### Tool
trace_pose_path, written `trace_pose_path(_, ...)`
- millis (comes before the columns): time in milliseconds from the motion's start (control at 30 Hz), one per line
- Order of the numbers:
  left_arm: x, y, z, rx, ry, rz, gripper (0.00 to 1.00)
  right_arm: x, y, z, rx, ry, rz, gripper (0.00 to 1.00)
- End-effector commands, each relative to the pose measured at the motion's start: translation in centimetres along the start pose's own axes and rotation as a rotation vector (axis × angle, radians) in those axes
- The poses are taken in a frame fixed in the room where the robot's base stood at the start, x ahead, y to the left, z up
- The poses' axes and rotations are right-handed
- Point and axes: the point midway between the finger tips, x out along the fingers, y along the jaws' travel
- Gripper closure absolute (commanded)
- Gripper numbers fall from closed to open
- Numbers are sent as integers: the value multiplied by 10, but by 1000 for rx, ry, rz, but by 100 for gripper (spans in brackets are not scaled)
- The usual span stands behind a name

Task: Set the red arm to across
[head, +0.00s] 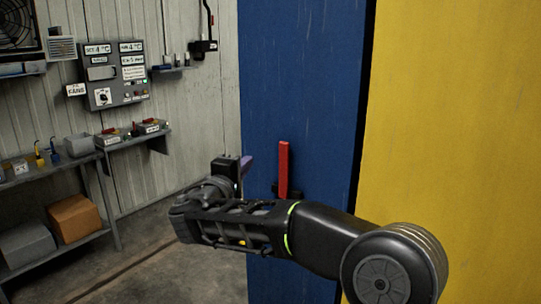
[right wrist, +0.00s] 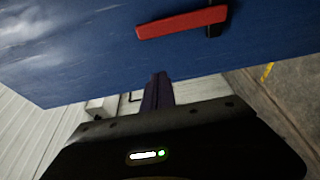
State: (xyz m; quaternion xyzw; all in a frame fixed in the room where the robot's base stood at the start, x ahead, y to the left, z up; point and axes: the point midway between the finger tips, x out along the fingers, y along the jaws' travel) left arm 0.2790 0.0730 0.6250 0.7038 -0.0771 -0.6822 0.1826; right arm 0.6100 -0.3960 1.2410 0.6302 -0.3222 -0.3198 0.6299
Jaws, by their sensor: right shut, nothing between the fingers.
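The red arm (head: 283,168) is a flat bar standing upright on the blue panel (head: 300,70), with a dark mount at its lower end. In the right wrist view the red arm (right wrist: 182,22) lies near the top, with a small dark part by its right end. My right gripper (head: 246,165) is to the left of the red arm and apart from it, partly hidden by its own wrist. In the right wrist view the dark purple fingers of my right gripper (right wrist: 158,90) are together and empty, below the red arm. My left gripper is not in view.
A yellow panel (head: 460,120) stands right of the blue one, past a dark gap. At the left are a wall control box (head: 114,75), a shelf with small devices (head: 130,136), and a brown box (head: 74,216) on a lower shelf. The floor (head: 150,260) between is clear.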

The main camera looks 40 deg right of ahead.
Motion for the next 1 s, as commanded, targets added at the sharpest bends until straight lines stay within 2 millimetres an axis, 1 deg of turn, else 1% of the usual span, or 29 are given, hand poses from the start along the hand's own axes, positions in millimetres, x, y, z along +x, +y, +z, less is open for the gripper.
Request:
trace_pose_path(167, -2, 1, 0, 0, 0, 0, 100, 4, 0, 0, -2, 0, -2, 100)
trace_pose_path(267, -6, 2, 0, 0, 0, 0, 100, 12, 1, 0, -3, -1, -2, 100)
trace_pose_path(367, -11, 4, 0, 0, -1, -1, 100, 25, 1, 1, -3, -3, -3, 100)
trace_pose_path(467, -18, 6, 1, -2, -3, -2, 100, 42, 2, 1, -3, -3, -3, 100)
trace_pose_path(767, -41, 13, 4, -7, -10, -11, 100, 102, 2, 1, -4, -3, -4, 100)
trace_pose_path(900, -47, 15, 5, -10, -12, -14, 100, 93, 2, 22, -3, -1, -3, 100)
trace_pose_path(1000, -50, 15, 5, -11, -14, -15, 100, 90, 1, 32, -3, 0, -3, 100)
